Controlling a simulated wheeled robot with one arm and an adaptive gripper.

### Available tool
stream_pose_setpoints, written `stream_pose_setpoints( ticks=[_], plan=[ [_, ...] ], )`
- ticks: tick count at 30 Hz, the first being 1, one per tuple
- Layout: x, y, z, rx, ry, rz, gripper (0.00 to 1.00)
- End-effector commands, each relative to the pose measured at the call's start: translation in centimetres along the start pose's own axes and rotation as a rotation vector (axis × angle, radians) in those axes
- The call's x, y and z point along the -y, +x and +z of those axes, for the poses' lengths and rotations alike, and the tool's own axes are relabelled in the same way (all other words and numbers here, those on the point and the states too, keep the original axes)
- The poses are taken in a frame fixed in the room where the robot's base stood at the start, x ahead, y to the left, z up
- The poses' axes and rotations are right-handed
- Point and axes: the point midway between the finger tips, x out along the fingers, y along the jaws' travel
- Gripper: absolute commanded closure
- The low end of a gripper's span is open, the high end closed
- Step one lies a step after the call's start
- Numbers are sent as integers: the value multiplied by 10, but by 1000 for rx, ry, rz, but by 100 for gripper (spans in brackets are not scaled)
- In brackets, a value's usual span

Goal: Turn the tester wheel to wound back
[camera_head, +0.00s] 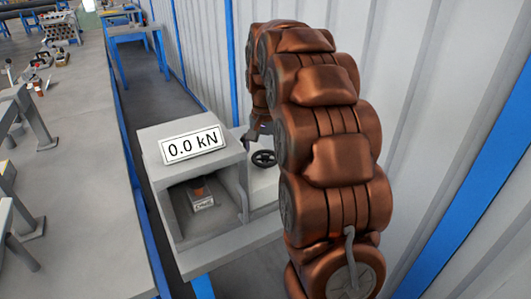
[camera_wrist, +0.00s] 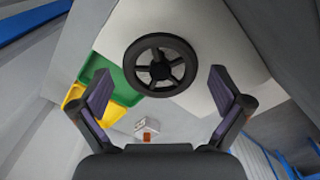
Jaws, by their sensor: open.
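The tester wheel (camera_head: 264,158) is a small black spoked handwheel on the right side of the grey tester (camera_head: 240,180). The tester's display (camera_head: 194,144) reads 0.0 kN. In the wrist view the wheel (camera_wrist: 160,65) is seen face on, ahead of my gripper (camera_wrist: 165,100) and a little above the line between the fingertips. The two fingers are spread wide, with nothing between them, and do not appear to touch the wheel. A small block with an orange-brown top (camera_head: 200,195) sits inside the tester's open chamber.
A green bin (camera_wrist: 115,75) and a yellow bin (camera_wrist: 108,113) show at the left in the wrist view. A long grey bench (camera_head: 85,170) with fixtures runs along the left in the head view. A corrugated wall (camera_head: 400,60) stands close behind my arm.

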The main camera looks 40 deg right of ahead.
Motion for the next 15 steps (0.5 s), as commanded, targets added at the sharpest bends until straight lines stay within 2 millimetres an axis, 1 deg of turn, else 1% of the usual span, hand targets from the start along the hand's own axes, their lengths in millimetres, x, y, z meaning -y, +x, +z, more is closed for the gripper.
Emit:
stream_pose_setpoints(
  ticks=[5,8,15],
  plan=[
    [0,-4,0,-2,0,-1,0],
    [0,-11,0,-1,0,0,0],
    [0,-45,-1,-3,0,-2,0]
  ],
)
